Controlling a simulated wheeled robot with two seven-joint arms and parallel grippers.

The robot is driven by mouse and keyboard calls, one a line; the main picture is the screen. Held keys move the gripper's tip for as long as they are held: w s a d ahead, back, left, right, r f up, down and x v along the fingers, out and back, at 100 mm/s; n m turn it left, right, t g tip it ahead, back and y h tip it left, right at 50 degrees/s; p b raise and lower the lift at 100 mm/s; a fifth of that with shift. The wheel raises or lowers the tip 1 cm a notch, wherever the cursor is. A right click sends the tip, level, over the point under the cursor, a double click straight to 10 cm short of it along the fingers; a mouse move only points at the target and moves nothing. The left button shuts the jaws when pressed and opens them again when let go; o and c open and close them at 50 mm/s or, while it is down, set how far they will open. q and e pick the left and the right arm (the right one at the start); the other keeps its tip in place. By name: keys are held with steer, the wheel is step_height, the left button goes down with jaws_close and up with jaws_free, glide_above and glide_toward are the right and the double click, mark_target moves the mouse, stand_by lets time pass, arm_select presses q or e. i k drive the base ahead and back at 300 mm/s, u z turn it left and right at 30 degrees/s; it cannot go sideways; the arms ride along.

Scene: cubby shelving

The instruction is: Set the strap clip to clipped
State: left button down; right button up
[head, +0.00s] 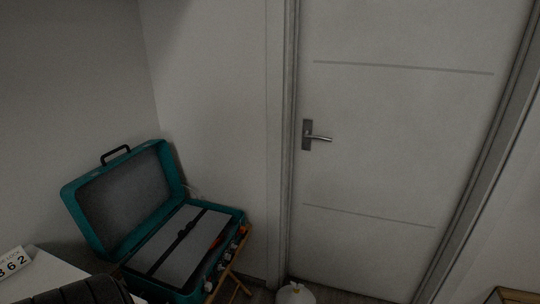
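A teal suitcase (72,196) stands open in the lower left of the head view, its lid raised against the wall. Inside lies a grey flat panel or packed load (203,238) with a dark strap (167,254) running along it. A small dark piece on the strap (186,231) looks like the strap clip; it is too small to tell whether it is clipped. Neither of my grippers is in view.
The suitcase rests on a wooden folding stand (229,280). A white surface with a number card (14,264) and a dark ribbed object (82,292) are at the lower left. A closed door (390,140) is at the right. A whitish bag (295,294) sits on the floor.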

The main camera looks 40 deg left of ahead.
mark_target(182, 234)
steer(key=u, duration=1.9)
